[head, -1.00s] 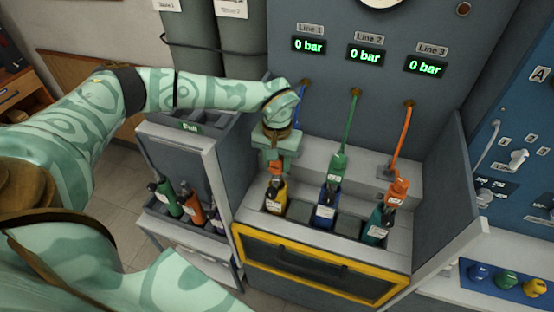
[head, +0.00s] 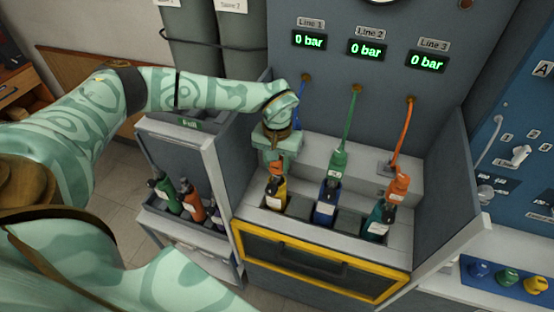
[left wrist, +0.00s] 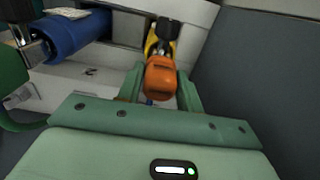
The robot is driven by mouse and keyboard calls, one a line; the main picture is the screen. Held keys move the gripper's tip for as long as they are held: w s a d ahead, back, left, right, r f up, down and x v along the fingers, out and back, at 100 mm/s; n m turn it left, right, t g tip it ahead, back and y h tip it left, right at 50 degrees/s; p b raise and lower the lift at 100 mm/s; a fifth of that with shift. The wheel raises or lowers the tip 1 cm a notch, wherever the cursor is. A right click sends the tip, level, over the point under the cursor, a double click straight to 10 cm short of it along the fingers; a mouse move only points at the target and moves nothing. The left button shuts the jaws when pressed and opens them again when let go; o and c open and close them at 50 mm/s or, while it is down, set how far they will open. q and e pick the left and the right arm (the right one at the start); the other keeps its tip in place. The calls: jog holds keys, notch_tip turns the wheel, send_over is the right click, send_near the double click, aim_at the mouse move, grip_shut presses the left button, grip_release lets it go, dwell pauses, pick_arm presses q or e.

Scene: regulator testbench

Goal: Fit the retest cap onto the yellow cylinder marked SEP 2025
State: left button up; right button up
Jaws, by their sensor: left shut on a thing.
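My left gripper (head: 277,164) points down over the left slot of the bench and is shut on an orange fitting (left wrist: 161,77). In the left wrist view the fitting sits between the two green fingers. Just beyond it is the yellow cylinder (left wrist: 151,42) with its black valve (left wrist: 167,27). In the head view this cylinder (head: 276,196) stands in the left slot, with a white label too small to read. The fitting lines up with its valve; whether they touch, I cannot tell. I cannot make out which piece is the retest cap. My right gripper is out of view.
A blue cylinder (head: 327,204) with a green fitting and a teal cylinder (head: 379,221) with an orange fitting stand to the right. Hoses hang from the panel (head: 330,75). A cart (head: 205,243) at left holds more cylinders. Coloured knob-like pieces (head: 507,278) sit at far right.

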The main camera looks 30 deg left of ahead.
pick_arm(q)
jog(key=shift+f, duration=0.45)
jog(key=o, duration=1)
jog(key=shift+o, duration=0.2)
notch_tip(320, 180, up, 16)
jog(key=p, duration=0.2)
jog(key=shift+r, duration=0.2)
